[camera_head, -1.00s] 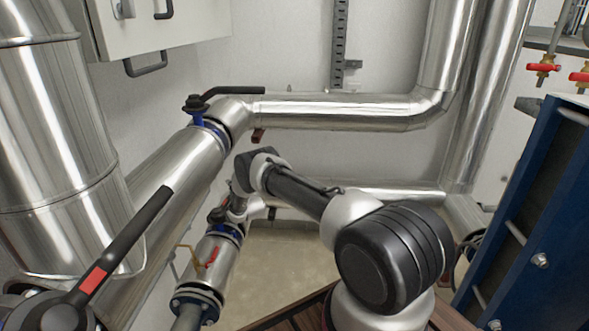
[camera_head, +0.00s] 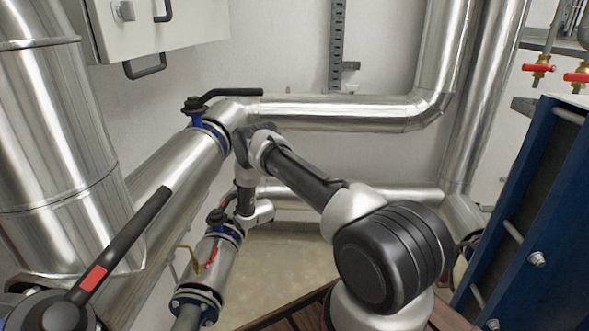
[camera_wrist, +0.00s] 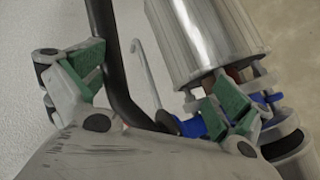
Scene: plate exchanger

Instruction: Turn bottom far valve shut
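The bottom far valve (camera_head: 217,218) is a black-topped, blue-bodied valve on the lower silver pipe. Its black lever (camera_wrist: 103,35) runs down between the green-padded fingers of my gripper (camera_wrist: 157,82) in the wrist view. The fingers are spread apart, with the lever closer to the left pad and a wide gap to the right pad. The valve's blue body (camera_wrist: 212,122) shows behind the right finger. In the head view, my wrist is just right of the valve; the fingers are mostly hidden and too small to read there.
The upper pipe carries another blue valve with a black lever (camera_head: 232,94). A large black lever with a red band (camera_head: 125,240) is at the front left. A blue frame (camera_head: 535,220) stands on the right. Bare floor (camera_head: 285,265) lies right of the lower pipe.

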